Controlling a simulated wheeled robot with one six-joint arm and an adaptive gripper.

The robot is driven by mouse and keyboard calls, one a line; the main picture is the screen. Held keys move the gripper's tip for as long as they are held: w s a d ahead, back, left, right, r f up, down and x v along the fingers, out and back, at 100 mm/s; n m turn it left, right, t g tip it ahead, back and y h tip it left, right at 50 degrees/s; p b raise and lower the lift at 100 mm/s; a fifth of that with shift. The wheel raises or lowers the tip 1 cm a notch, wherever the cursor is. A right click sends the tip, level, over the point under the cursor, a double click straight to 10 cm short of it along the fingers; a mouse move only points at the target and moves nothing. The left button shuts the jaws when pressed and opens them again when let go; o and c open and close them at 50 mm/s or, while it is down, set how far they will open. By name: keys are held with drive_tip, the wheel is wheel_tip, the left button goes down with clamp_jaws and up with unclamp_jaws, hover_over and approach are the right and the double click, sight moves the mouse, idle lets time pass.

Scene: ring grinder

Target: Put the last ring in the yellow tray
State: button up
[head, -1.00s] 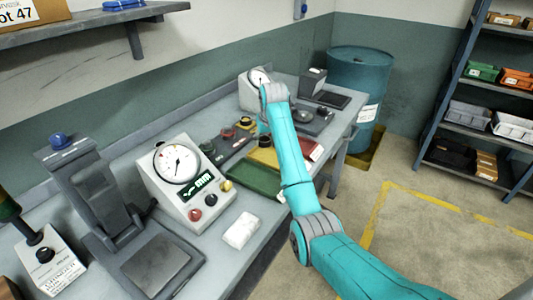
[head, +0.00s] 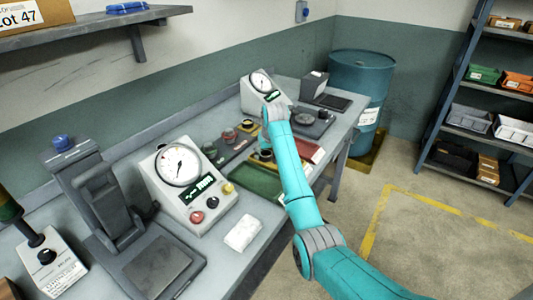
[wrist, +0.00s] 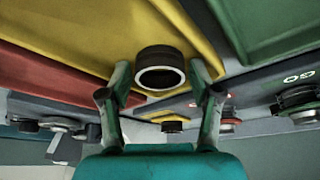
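A dark ring (wrist: 160,72) with a pale inner rim is between the two fingers of my gripper (wrist: 161,74) in the wrist view. A narrow gap shows on each side of it, so the gripper is open around the ring without gripping it. The yellow tray (wrist: 85,30) is right behind the ring, which appears to rest on it; exact contact is hard to tell. In the head view the yellow tray (head: 258,161) is partly hidden by my arm, with the dark ring (head: 266,155) on its near part.
A green tray (head: 255,182) lies left of the yellow tray and a red tray (head: 310,152) right of it. Behind is a dark plate (head: 232,150) with coloured posts. A dial gauge box (head: 185,185) stands at left, with a white block (head: 243,232) in front.

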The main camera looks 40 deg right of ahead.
drive_tip(key=v, duration=1.2)
drive_tip(key=shift+a, duration=0.1)
idle(0.4)
